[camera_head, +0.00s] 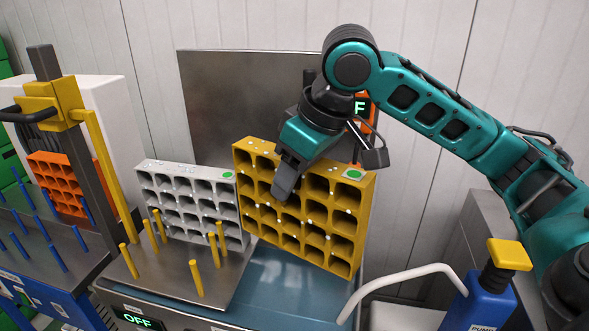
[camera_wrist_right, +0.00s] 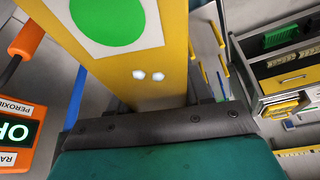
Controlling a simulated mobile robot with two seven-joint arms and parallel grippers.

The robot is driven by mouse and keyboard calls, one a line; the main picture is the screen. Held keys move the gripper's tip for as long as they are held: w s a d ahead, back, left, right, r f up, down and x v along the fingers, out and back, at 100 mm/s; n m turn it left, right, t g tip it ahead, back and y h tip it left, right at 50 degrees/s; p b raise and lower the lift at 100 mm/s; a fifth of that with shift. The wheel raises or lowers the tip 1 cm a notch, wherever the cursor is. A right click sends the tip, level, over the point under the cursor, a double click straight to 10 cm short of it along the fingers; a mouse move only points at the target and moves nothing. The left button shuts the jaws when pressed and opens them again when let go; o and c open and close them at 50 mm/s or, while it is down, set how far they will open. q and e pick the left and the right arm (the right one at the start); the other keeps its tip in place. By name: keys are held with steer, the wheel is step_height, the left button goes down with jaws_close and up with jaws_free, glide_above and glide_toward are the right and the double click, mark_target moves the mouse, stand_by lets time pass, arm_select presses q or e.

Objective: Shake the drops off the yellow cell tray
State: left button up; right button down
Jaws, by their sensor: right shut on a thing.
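The yellow cell tray (camera_head: 355,230) stands on its edge in the middle of the head view, with white drops on its top edge and cells. A green dot marks its top right corner. My right gripper (camera_head: 284,186) is shut on the yellow tray, one finger lying across the open cells. In the right wrist view the tray's yellow edge (camera_wrist_right: 178,60) fills the top middle, with a green dot and two white drops close to the jaws. The tray is over the blue-grey surface; I cannot tell whether it touches it. My left gripper is not in view.
A white cell tray (camera_head: 190,170) with drops and a green dot stands just left, behind several yellow pegs (camera_head: 196,278). An orange tray (camera_head: 55,180) stands farther left beside blue pegs. A blue pump bottle (camera_head: 480,302) is at right. A metal panel (camera_head: 235,95) rises behind.

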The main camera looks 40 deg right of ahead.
step_height(320, 180, up, 5)
steer(key=shift+f+p, duration=0.2)
steer(key=shift+p, duration=0.15)
arm_select(q)
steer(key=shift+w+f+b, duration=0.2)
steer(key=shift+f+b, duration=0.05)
steer(key=shift+b, duration=1)
arm_select(e)
step_height(320, 180, down, 5)
steer(key=shift+f, duration=0.2)
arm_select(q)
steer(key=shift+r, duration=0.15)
